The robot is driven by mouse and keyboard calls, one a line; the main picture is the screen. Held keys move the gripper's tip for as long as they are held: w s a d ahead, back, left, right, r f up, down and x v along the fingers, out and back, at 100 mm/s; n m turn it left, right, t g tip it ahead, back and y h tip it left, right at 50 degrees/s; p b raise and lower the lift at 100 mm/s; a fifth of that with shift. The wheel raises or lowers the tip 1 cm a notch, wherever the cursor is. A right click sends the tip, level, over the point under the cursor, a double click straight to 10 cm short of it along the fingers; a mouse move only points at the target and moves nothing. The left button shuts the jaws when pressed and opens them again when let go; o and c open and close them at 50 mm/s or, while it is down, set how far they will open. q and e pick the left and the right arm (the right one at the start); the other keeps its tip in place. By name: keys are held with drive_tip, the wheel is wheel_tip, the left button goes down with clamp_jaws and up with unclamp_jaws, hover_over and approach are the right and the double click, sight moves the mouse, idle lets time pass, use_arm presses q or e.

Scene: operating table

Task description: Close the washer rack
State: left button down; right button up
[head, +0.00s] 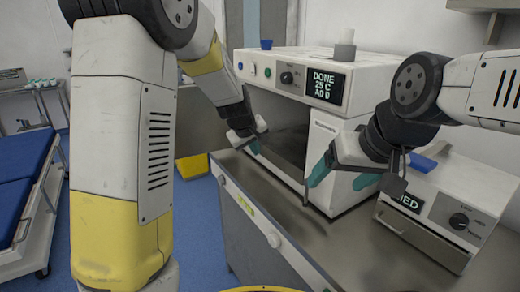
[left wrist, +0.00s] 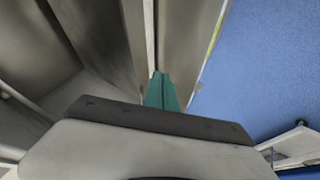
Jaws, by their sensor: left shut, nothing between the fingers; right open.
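The washer (head: 325,75) is a white box on the steel counter, with a display reading DONE, 25 C. Its front opening (head: 283,130) is dark, and I cannot clearly make out the rack. My left gripper (head: 257,147) is at the left side of this opening, its teal fingers together and empty. The left wrist view shows these fingers (left wrist: 162,92) beside grey metal surfaces, with blue floor to the right. My right gripper (head: 342,179) is open and empty in front of the washer's right front, its teal fingers apart.
A smaller white device (head: 445,215) with a dial stands on the counter (head: 285,205) to the right. A blue bed (head: 25,180) is at the far left. A yellow bin (head: 192,166) stands on the blue floor behind my left arm.

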use_arm(q)
drive_tip(key=shift+w+d+f, duration=0.8)
drive_tip(key=shift+w+f, duration=0.35)
drive_tip(key=shift+w, duration=0.05)
drive_tip(key=shift+w+d+f, duration=0.85)
drive_tip(key=shift+w+f, duration=0.35)
drive_tip(key=shift+w+d+f, duration=0.8)
drive_tip(key=shift+w+f, duration=0.35)
drive_tip(key=shift+w, duration=0.05)
drive_tip(key=w+d, duration=0.1)
drive_tip(key=d, duration=0.1)
drive_tip(key=w+d, duration=0.1)
drive_tip(key=shift+w+d, duration=0.2)
drive_tip(key=shift+d, duration=0.2)
drive_tip(key=shift+r, duration=0.1)
drive_tip(key=shift+d, duration=0.1)
